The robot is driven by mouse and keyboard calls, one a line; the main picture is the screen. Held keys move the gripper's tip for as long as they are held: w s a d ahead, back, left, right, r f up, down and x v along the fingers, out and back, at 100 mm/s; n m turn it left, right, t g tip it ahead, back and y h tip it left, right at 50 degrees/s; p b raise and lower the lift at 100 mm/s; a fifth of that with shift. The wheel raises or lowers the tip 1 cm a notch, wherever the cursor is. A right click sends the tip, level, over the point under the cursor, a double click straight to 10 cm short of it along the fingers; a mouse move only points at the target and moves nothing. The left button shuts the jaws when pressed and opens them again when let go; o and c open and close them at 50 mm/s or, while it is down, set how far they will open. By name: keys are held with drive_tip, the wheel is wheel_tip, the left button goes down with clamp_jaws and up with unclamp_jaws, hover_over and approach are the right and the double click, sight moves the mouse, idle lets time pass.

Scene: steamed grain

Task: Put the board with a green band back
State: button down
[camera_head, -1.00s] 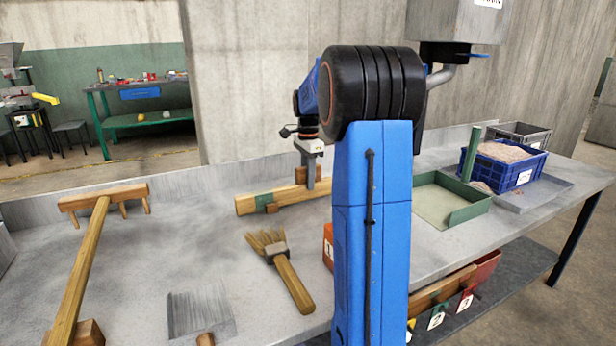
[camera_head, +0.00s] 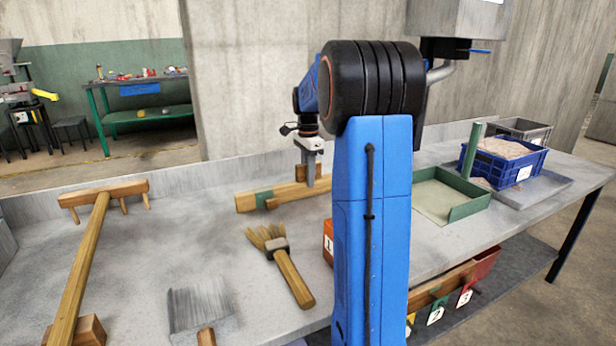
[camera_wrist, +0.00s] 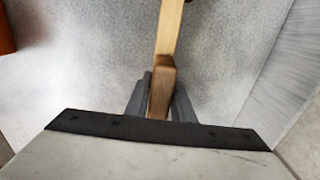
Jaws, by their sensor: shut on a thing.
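The board with a green band (camera_head: 245,202) is a long pale wooden piece low over the grey bench; its right part is hidden behind my blue arm. The green band (camera_head: 263,197) shows near its left end, with a small brown wooden piece beside it. My gripper (camera_head: 310,180) points down and is shut on the board right of the band. In the wrist view a wooden part of the board (camera_wrist: 167,40) runs up from between the two grey fingers (camera_wrist: 158,100). I cannot tell whether the board touches the bench.
A brush (camera_head: 285,270), a flat scraper (camera_head: 200,310) and a wooden rake (camera_head: 85,255) lie on the left and front of the bench (camera_head: 160,235). A green tray (camera_head: 470,208) and a blue crate (camera_head: 515,170) stand at right.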

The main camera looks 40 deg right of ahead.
drive_tip(key=shift+f, duration=0.15)
drive_tip(key=c, duration=1.5)
unclamp_jaws()
drive_tip(key=shift+o, duration=0.2)
wheel_tip(320, 180, up, 17)
drive_tip(key=shift+r, duration=0.2)
drive_tip(key=shift+s, duration=0.1)
